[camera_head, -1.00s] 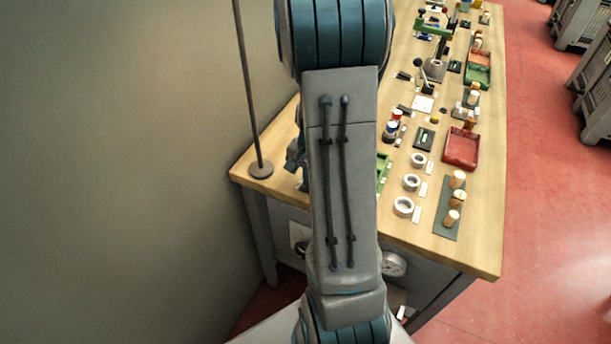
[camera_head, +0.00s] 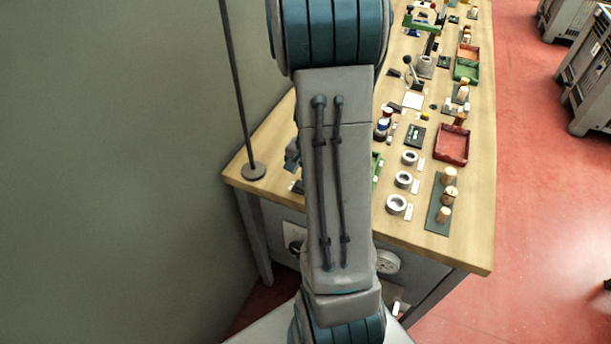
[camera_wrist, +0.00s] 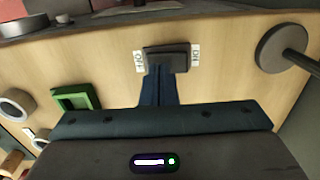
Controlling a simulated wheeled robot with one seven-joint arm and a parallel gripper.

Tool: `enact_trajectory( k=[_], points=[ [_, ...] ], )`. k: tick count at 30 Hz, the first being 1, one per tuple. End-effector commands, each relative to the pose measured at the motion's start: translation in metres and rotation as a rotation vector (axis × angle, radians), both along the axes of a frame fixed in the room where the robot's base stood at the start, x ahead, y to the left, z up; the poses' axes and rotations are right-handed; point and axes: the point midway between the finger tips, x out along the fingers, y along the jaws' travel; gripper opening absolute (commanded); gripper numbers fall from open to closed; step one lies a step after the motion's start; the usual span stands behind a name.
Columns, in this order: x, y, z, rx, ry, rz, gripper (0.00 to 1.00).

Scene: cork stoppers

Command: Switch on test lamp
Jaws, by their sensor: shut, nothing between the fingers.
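A dark switch block (camera_wrist: 167,49) with a small white label on each side lies on the wooden bench in the wrist view. No lamp head shows. My arm hides most of the gripper in the head view.
On the wooden bench (camera_head: 465,220), white rings (camera_head: 397,204), corks on a grey strip (camera_head: 444,215) and a red tray (camera_head: 452,144) stand right of my arm. A green frame (camera_wrist: 76,98) is left of my fingers. Bare wood surrounds the switch.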

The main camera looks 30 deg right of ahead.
Motion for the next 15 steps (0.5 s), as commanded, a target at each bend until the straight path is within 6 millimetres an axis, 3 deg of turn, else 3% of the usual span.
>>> enact_trajectory(
  k=[1,15],
  points=[
    [0.001,0.001,0.017,-0.002,-0.006,0.004,0.00],
    [0.000,-0.001,0.104,-0.006,-0.019,0.007,0.00]
  ],
)
